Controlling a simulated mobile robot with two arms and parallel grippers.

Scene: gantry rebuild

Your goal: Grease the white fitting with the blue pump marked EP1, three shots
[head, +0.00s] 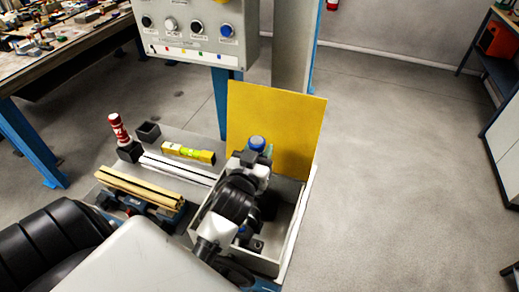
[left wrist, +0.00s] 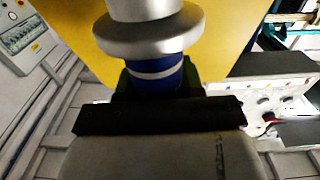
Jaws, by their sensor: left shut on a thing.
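My left gripper (head: 260,151) is shut on a blue pump (head: 257,143), upright above the grey bin on the cart. In the left wrist view the blue pump (left wrist: 157,75) has a white band and a wide silver-grey top, and stands between the fingers (left wrist: 160,88). Its lower part is hidden, and no EP1 mark is readable. A round white piece (head: 170,24), possibly the white fitting, is on the grey panel (head: 190,45) at the top, between black ones and left of a blue one. The pump is well apart from it. My right gripper is not in view.
A yellow board (head: 290,115) stands upright close behind the gripper. The cart carries a grey bin (head: 291,237), a yellow level (head: 188,153), a red-and-white bottle (head: 117,128) and a small dark box (head: 148,131). A cluttered workbench (head: 75,55) is at upper left. Floor at right is clear.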

